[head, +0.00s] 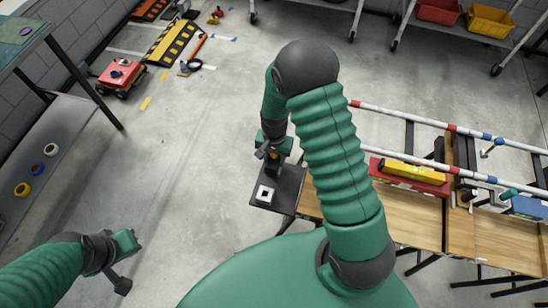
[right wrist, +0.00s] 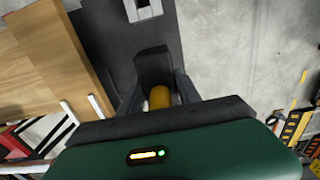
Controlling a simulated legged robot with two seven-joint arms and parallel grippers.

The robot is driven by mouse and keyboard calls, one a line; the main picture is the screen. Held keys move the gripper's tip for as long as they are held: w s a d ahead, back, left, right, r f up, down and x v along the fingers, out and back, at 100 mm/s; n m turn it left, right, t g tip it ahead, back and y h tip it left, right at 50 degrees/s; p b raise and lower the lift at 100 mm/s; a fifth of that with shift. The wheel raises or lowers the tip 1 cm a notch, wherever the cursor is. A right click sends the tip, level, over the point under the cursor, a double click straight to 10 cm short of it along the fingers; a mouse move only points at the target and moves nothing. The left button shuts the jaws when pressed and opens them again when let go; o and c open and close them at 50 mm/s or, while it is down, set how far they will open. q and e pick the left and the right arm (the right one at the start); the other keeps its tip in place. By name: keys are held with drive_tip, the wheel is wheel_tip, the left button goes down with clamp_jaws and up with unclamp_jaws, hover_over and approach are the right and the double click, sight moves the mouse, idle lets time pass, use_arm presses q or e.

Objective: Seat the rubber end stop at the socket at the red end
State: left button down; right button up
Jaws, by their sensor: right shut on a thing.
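My right gripper (head: 272,152) hangs over the left end of the bench, above a dark plate (head: 289,182). It is shut on an orange-yellow cylindrical piece (right wrist: 160,97), seen between its dark fingers in the right wrist view. I cannot tell for sure whether this piece is the rubber end stop. A white square with a dark centre (head: 265,194) lies on the plate, apart from the gripper; it also shows in the right wrist view (right wrist: 143,9). Two banded rails (head: 420,120) have red left ends. No socket is clear there. My left gripper (head: 124,262) is low at left, its jaws unclear.
A wooden bench (head: 415,222) carries a red case (head: 408,178) with a yellow level (head: 412,171), and a blue box (head: 528,207). A red cart (head: 120,75) stands at upper left. A grey shelf (head: 50,135) is at left. The floor between is clear.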

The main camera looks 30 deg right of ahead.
drive_tip(key=shift+r, duration=0.1)
drive_tip(key=shift+r+p, duration=2.35)
drive_tip(key=shift+r, duration=0.2)
wheel_tip(320, 180, up, 8)
drive_tip(key=p, duration=0.6)
drive_tip(key=shift+f+p, duration=0.2)
drive_tip(key=shift+p, duration=0.2)
